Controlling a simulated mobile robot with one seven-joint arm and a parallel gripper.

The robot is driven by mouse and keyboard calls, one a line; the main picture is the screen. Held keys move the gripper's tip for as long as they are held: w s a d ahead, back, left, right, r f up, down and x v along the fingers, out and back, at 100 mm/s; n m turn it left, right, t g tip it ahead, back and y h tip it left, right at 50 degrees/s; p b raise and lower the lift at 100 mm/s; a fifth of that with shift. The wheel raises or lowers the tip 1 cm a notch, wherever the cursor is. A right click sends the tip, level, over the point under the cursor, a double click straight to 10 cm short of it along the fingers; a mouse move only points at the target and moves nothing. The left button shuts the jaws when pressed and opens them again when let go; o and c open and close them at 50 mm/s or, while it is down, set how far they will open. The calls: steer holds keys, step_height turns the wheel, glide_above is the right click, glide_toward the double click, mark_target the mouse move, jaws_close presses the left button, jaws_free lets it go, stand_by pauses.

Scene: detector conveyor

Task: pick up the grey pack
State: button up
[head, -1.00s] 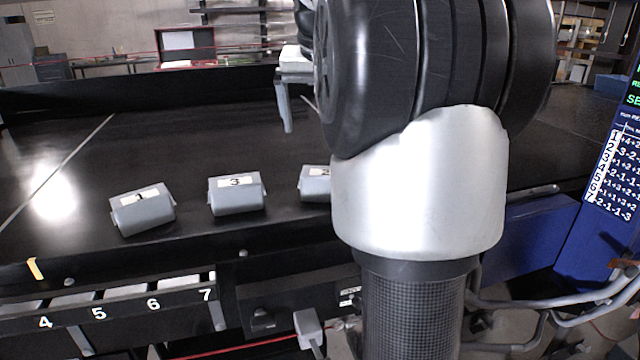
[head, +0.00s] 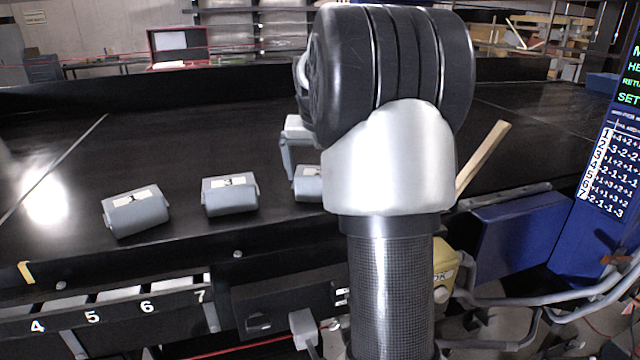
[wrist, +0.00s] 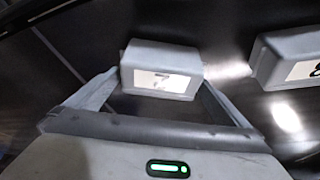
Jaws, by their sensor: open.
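Three grey packs with white number labels lie in a row on the black conveyor: pack 1 (head: 136,211) at the left, pack 3 (head: 230,195) in the middle, and pack 2 (head: 308,184), partly hidden by my arm. My gripper (wrist: 157,82) is open. In the wrist view, one grey pack (wrist: 160,60) lies ahead between the two spread fingers; its label is too blurred to read surely. Another pack (wrist: 288,57) is at the right edge. In the head view, one finger (head: 287,160) points down beside pack 2; contact cannot be told.
A wooden stick (head: 483,158) lies at the right of the belt, behind my arm. Numbered slots (head: 118,302) line the front edge. A blue panel (head: 525,238) and a screen (head: 607,150) stand at the right. The belt's left side is clear.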

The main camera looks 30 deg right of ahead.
mark_target(320, 171)
steer(key=shift+w+d+f, duration=0.1)
steer(key=shift+f, duration=0.2)
steer(key=shift+c, duration=0.4)
steer(key=c, duration=1.1)
step_height(320, 171, up, 10)
steer(key=shift+f+p, duration=0.2)
steer(key=shift+p, duration=0.2)
steer(key=shift+c, duration=0.2)
steer(key=shift+r, duration=0.3)
